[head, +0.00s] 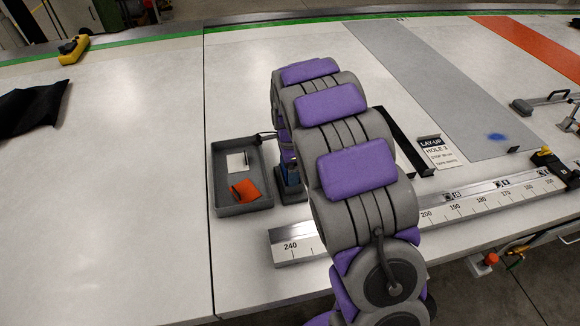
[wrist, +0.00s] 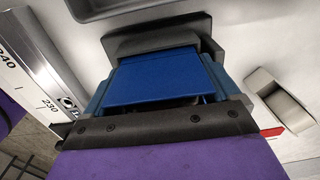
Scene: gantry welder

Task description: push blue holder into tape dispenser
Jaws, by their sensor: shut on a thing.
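The blue holder (wrist: 160,80) fills the middle of the wrist view, directly ahead of my gripper (wrist: 160,124). My gripper is shut on it; the dark, screwed edge of a jaw crosses the near side. The dark grey tape dispenser (wrist: 150,42) shows just beyond the holder, and the two look close together or touching. How far the holder sits inside it cannot be told. My arm hides most of both and the gripper there.
A grey tray (head: 219,188) with a white card (head: 237,162) and an orange item (head: 245,190) stands left of the dispenser. A metal ruler rail (head: 470,205) runs along the front edge. A LAY-UP sign (head: 438,151) lies right of my arm. The left tabletop is largely clear.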

